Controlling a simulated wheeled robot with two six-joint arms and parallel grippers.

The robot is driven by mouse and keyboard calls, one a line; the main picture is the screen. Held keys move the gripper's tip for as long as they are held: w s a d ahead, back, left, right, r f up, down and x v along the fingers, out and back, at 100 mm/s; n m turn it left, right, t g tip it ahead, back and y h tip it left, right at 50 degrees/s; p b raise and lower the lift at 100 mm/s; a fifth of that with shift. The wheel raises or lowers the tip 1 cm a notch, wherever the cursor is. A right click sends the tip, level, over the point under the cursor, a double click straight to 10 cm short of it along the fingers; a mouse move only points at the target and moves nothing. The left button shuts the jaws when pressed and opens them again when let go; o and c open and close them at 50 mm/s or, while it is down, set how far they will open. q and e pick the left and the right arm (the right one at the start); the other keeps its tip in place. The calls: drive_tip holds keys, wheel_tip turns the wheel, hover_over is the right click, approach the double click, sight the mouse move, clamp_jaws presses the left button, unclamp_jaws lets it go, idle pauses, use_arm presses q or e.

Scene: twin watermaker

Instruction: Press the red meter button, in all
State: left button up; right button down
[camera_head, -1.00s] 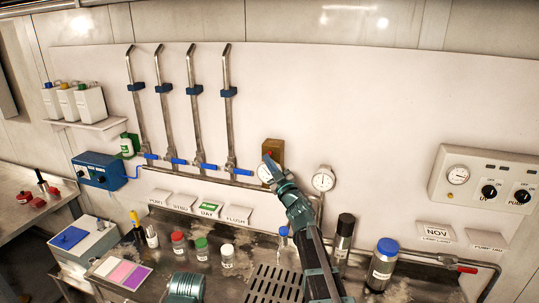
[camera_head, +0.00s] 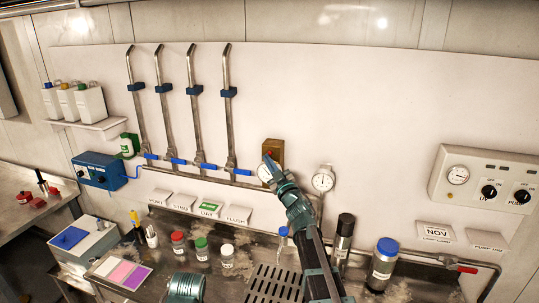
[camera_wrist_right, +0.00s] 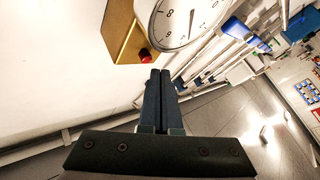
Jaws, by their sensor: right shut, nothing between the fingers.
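The red meter button (camera_wrist_right: 144,55) sticks out of the face of a brown meter box (camera_wrist_right: 122,32) in the right wrist view. In the head view the brown box (camera_head: 278,147) is on the white wall panel, with the red button (camera_head: 268,154) at its front. A round white dial gauge (camera_wrist_right: 188,18) is beside the box. My right gripper (camera_wrist_right: 160,72) is shut and empty, its fingertips close to the button; I cannot tell whether they touch it. In the head view my right gripper (camera_head: 270,160) covers part of the gauge.
A second gauge (camera_head: 323,180) stands on a pipe to the right. Several pipes with blue valve handles (camera_head: 204,167) are left of the box. Bottles, including a blue-capped one (camera_head: 383,266), stand on the bench below. A control panel (camera_head: 484,183) is at the right.

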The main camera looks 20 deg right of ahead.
drive_tip(key=shift+w+d, duration=0.1)
drive_tip(key=shift+w+d, duration=0.15)
drive_tip(key=shift+w, duration=0.1)
drive_tip(key=shift+w+d, duration=0.3)
drive_tip(key=shift+w, duration=0.1)
idle(0.9)
drive_tip(key=shift+s, duration=0.1)
drive_tip(key=shift+s+a, duration=0.5)
drive_tip(key=shift+s, duration=0.15)
idle(0.4)
drive_tip(key=s+a, duration=0.2)
drive_tip(key=s, duration=0.2)
drive_tip(key=shift+s+a, duration=0.1)
drive_tip(key=shift+a, duration=0.3)
drive_tip(key=shift+f, duration=0.1)
